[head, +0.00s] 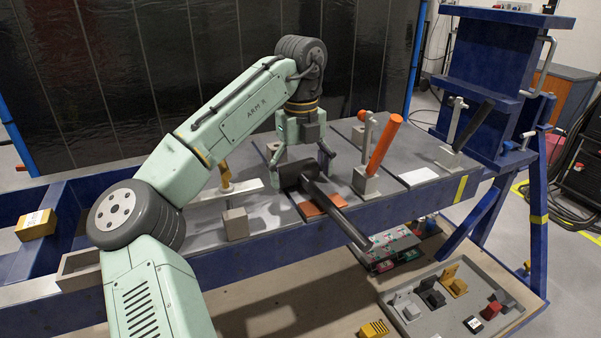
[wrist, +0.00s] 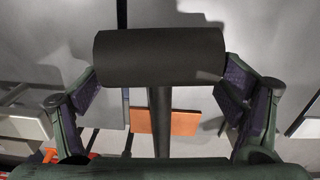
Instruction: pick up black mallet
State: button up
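The black mallet (head: 342,213) lies with its dark head on the workbench, and its handle points toward the front right, past the bench's front edge. In the wrist view the thick mallet head (wrist: 160,57) spans the gap between the fingertips, and the handle runs down the middle between the fingers. My gripper (head: 301,160) points down just over the mallet head. Its fingers (wrist: 160,80) are wide apart, one near each end of the head; I cannot tell whether they touch it. The gripper body hides the handle's lower part in the wrist view.
An orange plate (wrist: 170,121) lies under the mallet. An orange-handled clamp (head: 384,145) stands close to the right, and a black-handled clamp (head: 473,125) farther right. A grey block (head: 236,224) stands to the left. A parts tray (head: 410,325) lies below the bench.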

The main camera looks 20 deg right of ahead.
jog(key=shift+o, duration=0.8)
notch_tip(320, 180, up, 12)
